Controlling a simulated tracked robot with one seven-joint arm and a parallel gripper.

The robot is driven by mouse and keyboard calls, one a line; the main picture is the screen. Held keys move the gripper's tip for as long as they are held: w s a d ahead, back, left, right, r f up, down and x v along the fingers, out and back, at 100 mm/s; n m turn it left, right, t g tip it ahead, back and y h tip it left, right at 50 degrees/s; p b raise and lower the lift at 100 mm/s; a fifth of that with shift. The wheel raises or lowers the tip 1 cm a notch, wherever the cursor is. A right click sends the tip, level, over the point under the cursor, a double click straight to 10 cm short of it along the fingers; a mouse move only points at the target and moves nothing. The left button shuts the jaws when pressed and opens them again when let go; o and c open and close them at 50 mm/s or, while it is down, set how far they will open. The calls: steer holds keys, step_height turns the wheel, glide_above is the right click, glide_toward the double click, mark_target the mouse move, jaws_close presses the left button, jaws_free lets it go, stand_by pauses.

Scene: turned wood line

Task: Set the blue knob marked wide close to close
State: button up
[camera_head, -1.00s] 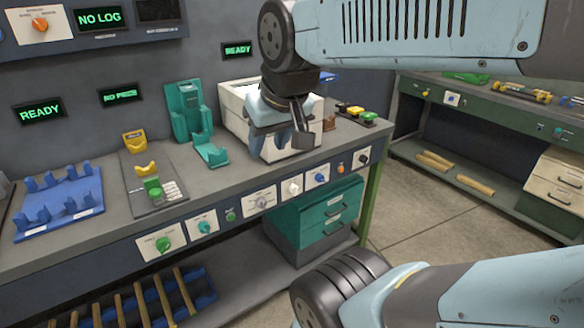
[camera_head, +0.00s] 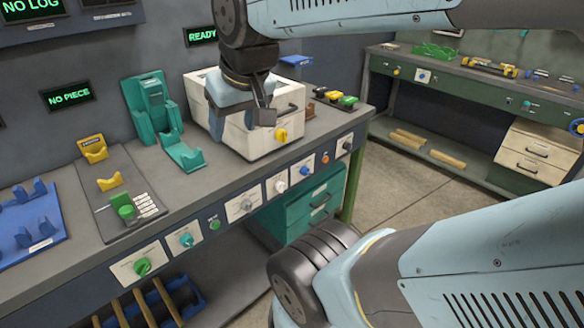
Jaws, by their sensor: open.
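A small blue knob (camera_head: 304,171) sits on a white plate on the front panel of the grey bench, toward its right end. Its lettering and pointer are too small to read. My gripper (camera_head: 240,120) hangs open in front of the white box on the bench top, above and to the left of the blue knob and apart from it. It looks empty.
The white box (camera_head: 270,143) has a yellow knob (camera_head: 282,135). Other panel knobs are white (camera_head: 280,186), orange (camera_head: 325,158), teal (camera_head: 187,240) and green (camera_head: 142,267). Teal drawers (camera_head: 318,202) stand below.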

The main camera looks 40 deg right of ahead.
steer(key=w+d+f+m+g+y, duration=0.1)
steer(key=w+d+f+m, duration=0.1)
steer(key=f, duration=0.2)
steer(key=w+d+f+m+g+y, duration=0.1)
steer(key=w+f+m+g+y, duration=0.1)
steer(key=w+f, duration=0.1)
steer(key=w+d+f+m+g+y, duration=0.1)
steer(key=w+d+f+m, duration=0.1)
steer(key=f, duration=0.3)
steer(key=shift+w+d+m, duration=0.3)
steer(key=shift+m, duration=0.1)
steer(key=m+t+h, duration=0.3)
steer(key=m+t, duration=1.4)
steer(key=m, duration=1)
glide_toward(309, 173)
steer(key=w, duration=0.9)
steer(key=shift+w+a+r, duration=0.15)
steer(key=shift+w+a, duration=0.15)
steer(key=shift+w, duration=0.1)
steer(key=shift+c, duration=0.2)
